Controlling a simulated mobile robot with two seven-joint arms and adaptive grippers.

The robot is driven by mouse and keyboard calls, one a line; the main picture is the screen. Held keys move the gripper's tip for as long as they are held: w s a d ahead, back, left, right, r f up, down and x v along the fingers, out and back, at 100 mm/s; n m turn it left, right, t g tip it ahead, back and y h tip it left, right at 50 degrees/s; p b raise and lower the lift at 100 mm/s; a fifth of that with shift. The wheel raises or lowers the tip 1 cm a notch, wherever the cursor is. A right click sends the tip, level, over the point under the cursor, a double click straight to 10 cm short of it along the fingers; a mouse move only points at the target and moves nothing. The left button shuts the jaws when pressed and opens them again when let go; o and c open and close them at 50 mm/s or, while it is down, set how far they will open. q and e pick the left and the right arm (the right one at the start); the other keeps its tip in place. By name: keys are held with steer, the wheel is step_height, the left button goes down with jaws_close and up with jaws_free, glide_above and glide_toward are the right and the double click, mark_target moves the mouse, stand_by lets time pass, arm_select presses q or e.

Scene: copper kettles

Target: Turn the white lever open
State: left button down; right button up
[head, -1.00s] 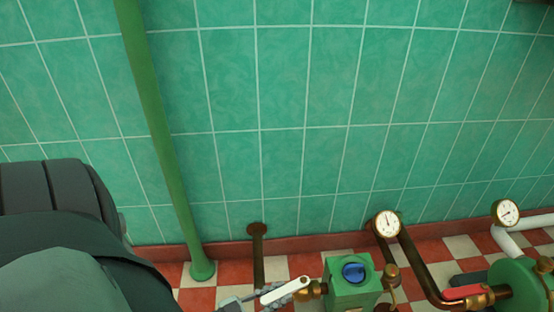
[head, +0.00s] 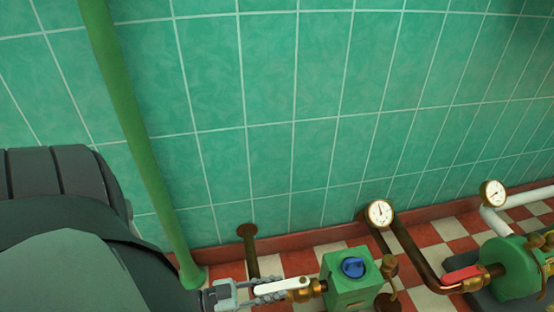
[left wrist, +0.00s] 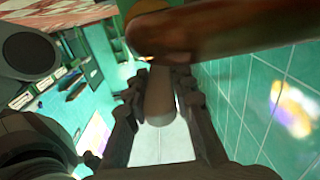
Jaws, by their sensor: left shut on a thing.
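The white lever (head: 285,286) sits on a brass valve (head: 304,291) at the left side of a green box, low in the head view. It lies nearly level, roughly along the line of the brass fitting. My left gripper (head: 268,292) comes in from the left and is shut on the lever. In the left wrist view, the pale lever (left wrist: 160,106) shows between the two fingers of my left gripper (left wrist: 161,84). The fingers hide part of the lever in the head view. My right gripper is not in view.
The green box (head: 350,284) has a blue knob (head: 353,267). To the right are a gauge (head: 379,213), a brown pipe (head: 417,262), a red lever (head: 461,275) and a green pump-like body (head: 512,266). A slanting green pipe (head: 140,145) stands before the tiled wall.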

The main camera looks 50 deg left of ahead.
arm_select(q)
steer(key=shift+w+a, duration=0.1)
steer(key=shift+a, duration=0.05)
stand_by(0.3)
steer(key=c, duration=1.3)
jaws_free()
steer(key=v, duration=1.2)
steer(key=shift+a, duration=0.1)
steer(key=shift+w, duration=0.1)
